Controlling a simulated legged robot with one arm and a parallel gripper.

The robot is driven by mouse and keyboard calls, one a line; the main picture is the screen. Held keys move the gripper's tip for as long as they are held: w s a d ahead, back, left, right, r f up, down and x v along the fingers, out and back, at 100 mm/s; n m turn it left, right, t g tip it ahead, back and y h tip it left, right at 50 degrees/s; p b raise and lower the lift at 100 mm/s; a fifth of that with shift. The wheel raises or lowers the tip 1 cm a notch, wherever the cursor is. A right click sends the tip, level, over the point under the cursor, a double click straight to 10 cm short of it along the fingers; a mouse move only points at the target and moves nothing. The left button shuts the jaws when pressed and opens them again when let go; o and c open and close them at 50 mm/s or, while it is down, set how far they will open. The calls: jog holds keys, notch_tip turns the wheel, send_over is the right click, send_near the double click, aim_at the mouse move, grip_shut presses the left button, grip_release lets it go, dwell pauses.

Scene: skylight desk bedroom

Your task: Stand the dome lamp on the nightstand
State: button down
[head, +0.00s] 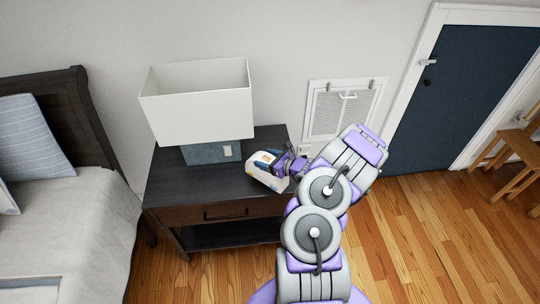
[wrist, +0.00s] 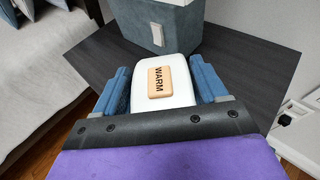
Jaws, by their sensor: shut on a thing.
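My gripper (head: 270,165) is shut on a white, rounded object that I take for the dome lamp (head: 261,174). In the wrist view, its two blue fingers (wrist: 163,88) sit on either side of the white lamp body (wrist: 177,112), which carries an orange label reading "WARM". The lamp is over the right part of the dark wooden nightstand (head: 185,190). I cannot tell whether it touches the top. Its far end and underside are partly hidden.
A large lamp with a white box shade (head: 200,105) and a blue-grey base (head: 205,153) stands on the nightstand's back middle. The nightstand's front left top is clear. A bed (head: 75,225) is left; a wall vent (head: 335,112) and blue door (head: 470,80) are right.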

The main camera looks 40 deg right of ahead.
jog(key=w+d+f+b, duration=0.2)
jog(key=w+d+f, duration=0.2)
jog(key=d, duration=0.1)
jog(key=shift+d+f, duration=0.15)
jog(key=shift+c, duration=0.2)
grip_release()
dwell(0.3)
